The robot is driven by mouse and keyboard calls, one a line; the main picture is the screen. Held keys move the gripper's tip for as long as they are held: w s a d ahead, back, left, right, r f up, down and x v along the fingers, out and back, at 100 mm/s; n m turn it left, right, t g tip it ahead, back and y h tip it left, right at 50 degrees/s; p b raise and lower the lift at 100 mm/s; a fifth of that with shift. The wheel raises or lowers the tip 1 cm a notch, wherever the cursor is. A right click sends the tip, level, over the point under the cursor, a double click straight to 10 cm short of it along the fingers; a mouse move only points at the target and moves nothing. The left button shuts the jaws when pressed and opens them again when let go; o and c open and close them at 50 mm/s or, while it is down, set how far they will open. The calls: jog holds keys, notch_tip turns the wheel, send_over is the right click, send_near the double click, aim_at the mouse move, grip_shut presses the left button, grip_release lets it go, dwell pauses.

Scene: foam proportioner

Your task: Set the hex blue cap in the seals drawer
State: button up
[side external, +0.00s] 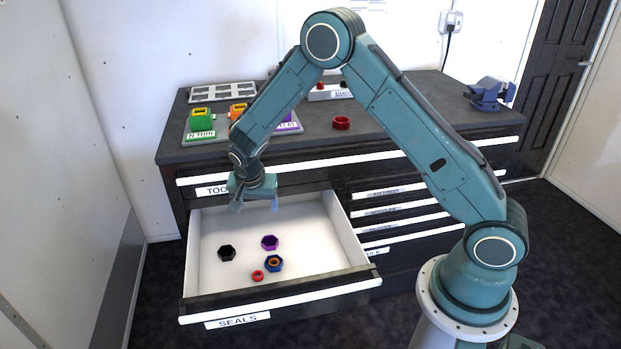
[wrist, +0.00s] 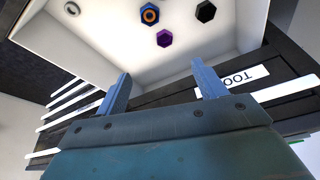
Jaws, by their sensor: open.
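The seals drawer (side external: 335,231) is pulled open, with a SEALS label on its front. A blue hex cap (side external: 273,263) lies in it near the front, with an orange ring at its centre; it also shows at the top of the wrist view (wrist: 150,14). My gripper (side external: 255,207) is open and empty, pointing down above the back part of the drawer, apart from the cap. In the wrist view, nothing is between its fingers (wrist: 161,70).
In the drawer also lie a black hex piece (side external: 227,253), a purple hex piece (side external: 269,242) and a red ring (side external: 257,275). On the bench (side external: 400,133) above are a larger red ring (side external: 341,123), coloured blocks, a grey rack (side external: 222,92) and a blue vise (side external: 489,94).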

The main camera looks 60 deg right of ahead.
jog(key=s+a+r+n+t+y, duration=0.1)
jog(key=s+r+n, duration=0.2)
jog(key=s+r, duration=0.6)
jog(key=s+a+r+n+t+y, duration=0.1)
jog(key=s+r+n, duration=0.25)
jog(key=r, duration=0.95)
jog(key=s+a+r+n, duration=0.1)
jog(key=s+r+n, duration=0.1)
jog(key=s, duration=0.8)
jog(key=s+a+r+n+t+y, duration=0.1)
jog(key=s+r+n, duration=0.2)
jog(key=s, duration=0.7)
jog(key=shift+s+n+t, duration=0.3)
jog(key=shift+n, duration=0.15)
jog(key=shift+a, duration=0.1)
